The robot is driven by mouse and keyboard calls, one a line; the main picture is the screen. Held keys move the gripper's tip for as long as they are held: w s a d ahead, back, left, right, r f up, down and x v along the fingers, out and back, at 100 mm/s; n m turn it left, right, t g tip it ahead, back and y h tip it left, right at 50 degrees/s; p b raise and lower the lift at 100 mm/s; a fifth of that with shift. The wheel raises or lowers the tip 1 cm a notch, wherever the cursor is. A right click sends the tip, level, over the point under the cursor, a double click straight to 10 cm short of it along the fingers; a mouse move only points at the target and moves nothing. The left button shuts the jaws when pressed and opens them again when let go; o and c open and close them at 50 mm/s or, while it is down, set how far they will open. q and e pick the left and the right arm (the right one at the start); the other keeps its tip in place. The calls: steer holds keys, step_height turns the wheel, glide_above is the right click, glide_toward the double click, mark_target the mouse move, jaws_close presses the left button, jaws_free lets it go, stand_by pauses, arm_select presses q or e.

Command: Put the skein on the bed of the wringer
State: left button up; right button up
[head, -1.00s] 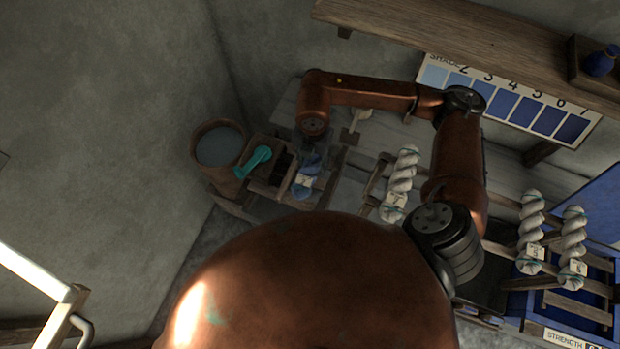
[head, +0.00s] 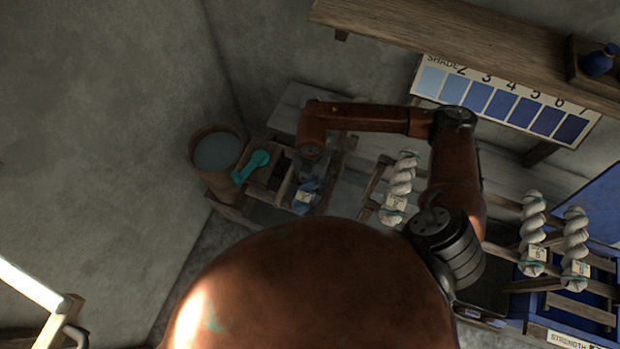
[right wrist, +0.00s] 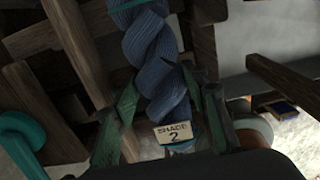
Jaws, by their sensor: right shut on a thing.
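The blue twisted skein (right wrist: 152,50) with a "SHADE 2" tag (right wrist: 173,133) is between the green fingers of my right gripper (right wrist: 165,100), which is shut on it. In the head view the skein (head: 303,190) hangs under my right wrist, over or against the wringer's wooden frame; I cannot tell whether it touches the bed. The wringer (head: 262,188) is a wooden frame with a teal crank handle (head: 252,165), at centre left. Its bed is mostly hidden by the skein and my arm. My left gripper is not in view.
A wooden bucket of grey liquid (head: 218,150) stands left of the wringer. Several white skeins (head: 401,185) hang on a wooden rail to the right. A shelf (head: 455,45) and shade chart (head: 500,97) are on the wall behind.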

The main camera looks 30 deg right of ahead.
steer(key=shift+f, duration=0.15)
steer(key=o, duration=1.3)
steer(key=shift+c, duration=0.2)
step_height(320, 180, up, 12)
steer(key=p, duration=0.1)
steer(key=shift+r, duration=0.2)
